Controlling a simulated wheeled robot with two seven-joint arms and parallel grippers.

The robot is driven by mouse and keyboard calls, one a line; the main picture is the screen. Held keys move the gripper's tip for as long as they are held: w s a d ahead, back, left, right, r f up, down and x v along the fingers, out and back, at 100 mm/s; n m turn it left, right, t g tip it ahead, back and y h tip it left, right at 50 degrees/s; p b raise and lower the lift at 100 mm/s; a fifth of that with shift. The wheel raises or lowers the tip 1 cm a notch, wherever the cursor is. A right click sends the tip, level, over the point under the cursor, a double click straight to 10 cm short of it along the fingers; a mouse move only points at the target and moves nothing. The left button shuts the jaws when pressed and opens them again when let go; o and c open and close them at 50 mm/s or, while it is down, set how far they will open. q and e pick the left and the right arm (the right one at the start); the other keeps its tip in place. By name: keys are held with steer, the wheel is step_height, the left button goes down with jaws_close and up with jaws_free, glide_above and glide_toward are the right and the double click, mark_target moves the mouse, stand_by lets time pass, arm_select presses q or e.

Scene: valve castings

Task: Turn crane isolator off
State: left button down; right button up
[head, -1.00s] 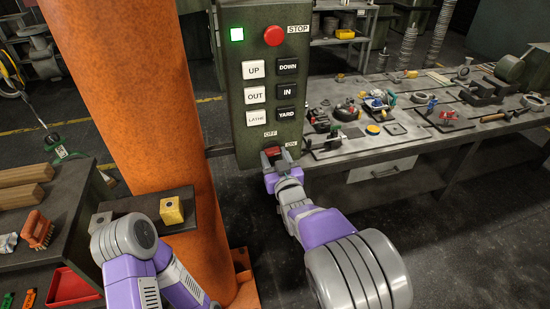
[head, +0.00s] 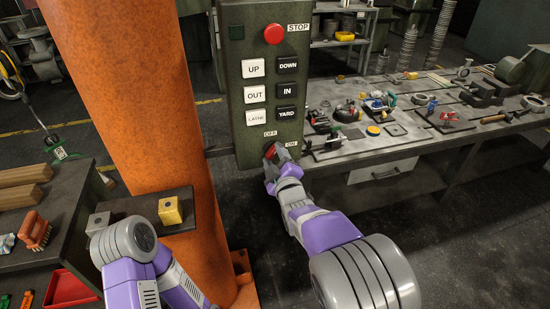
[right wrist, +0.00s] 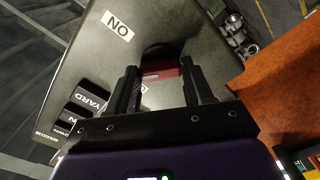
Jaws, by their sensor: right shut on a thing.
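The crane control panel (head: 241,125) hangs beside the orange column. The isolator's red handle (head: 270,151) is at its lower end, below the OFF label (head: 270,134) and left of the ON label (head: 292,143). My right gripper (head: 271,157) is shut on the handle and mostly hides it in the head view. In the right wrist view the red handle (right wrist: 161,74) lies between the two black fingers, with the ON label (right wrist: 117,25) at upper left. My left gripper is not in view.
A red STOP button (head: 273,34) and several labelled push buttons sit above the isolator. The orange column (head: 135,100) stands left of the panel. A workbench with tools (head: 425,135) lies to the right. A yellow block (head: 170,211) sits on a small shelf.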

steer(key=n, duration=0.3)
steer(key=shift+n, duration=2.1)
steer(key=o, duration=1)
steer(key=shift+o, duration=0.2)
steer(key=p+v, duration=0.1)
steer(key=v, duration=0.6)
steer(key=shift+s+p, duration=0.25)
steer(key=shift+p, duration=0.1)
steer(key=shift+d, duration=0.1)
